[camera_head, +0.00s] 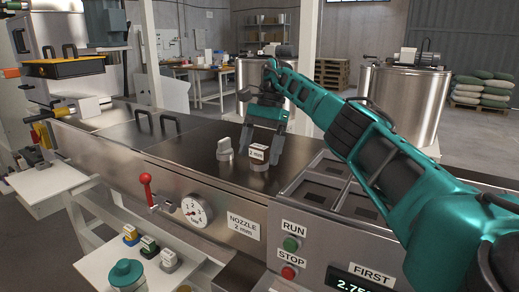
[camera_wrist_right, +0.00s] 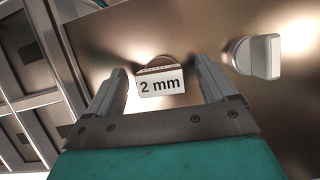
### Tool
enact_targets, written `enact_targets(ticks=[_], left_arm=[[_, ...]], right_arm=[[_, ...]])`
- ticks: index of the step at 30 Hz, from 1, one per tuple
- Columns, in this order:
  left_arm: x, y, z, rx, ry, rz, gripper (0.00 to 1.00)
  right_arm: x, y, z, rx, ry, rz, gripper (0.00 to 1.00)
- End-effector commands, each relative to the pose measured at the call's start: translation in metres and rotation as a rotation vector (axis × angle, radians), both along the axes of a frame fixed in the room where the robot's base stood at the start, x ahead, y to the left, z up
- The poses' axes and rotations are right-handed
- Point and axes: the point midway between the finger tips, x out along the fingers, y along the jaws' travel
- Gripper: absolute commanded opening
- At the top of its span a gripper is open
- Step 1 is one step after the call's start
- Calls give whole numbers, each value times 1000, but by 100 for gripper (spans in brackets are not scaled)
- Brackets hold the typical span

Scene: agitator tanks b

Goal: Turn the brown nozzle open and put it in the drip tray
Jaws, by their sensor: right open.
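A nozzle with a white "2 mm" label (camera_head: 258,153) stands on the steel top; it also shows in the right wrist view (camera_wrist_right: 161,82). Its narrow top edge looks brownish, and no other clearly brown nozzle shows. My right gripper (camera_head: 264,147) is open and points down over it. In the right wrist view the two fingers (camera_wrist_right: 160,92) stand on either side of the label, with gaps visible on both sides. I cannot tell for certain which thing is the drip tray; a recessed steel tray with compartments (camera_head: 341,181) lies to the right. My left gripper is not in view.
A grey knob (camera_head: 224,149) stands close to the left of the nozzle. A red-knobbed lever (camera_head: 146,180) and a numbered dial (camera_head: 196,210) are on the front. Several small coloured items stand on a low white shelf (camera_head: 95,267). The steel top left of the knob is mostly bare.

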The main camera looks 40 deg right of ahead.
Motion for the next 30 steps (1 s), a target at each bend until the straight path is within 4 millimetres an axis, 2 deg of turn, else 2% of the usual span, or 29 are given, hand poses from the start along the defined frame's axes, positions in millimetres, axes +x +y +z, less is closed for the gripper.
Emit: enact_targets(ticks=[4, 9, 17, 30], left_arm=[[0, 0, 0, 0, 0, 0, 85], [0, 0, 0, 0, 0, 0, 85], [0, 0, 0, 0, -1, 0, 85], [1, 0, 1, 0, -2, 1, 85]], right_arm=[[0, 0, 0, 0, 0, -1, 86], [0, 0, 0, 0, 0, -1, 100], [0, 0, 1, 0, -1, -1, 100], [0, 0, 27, -1, 0, 0, 100]])
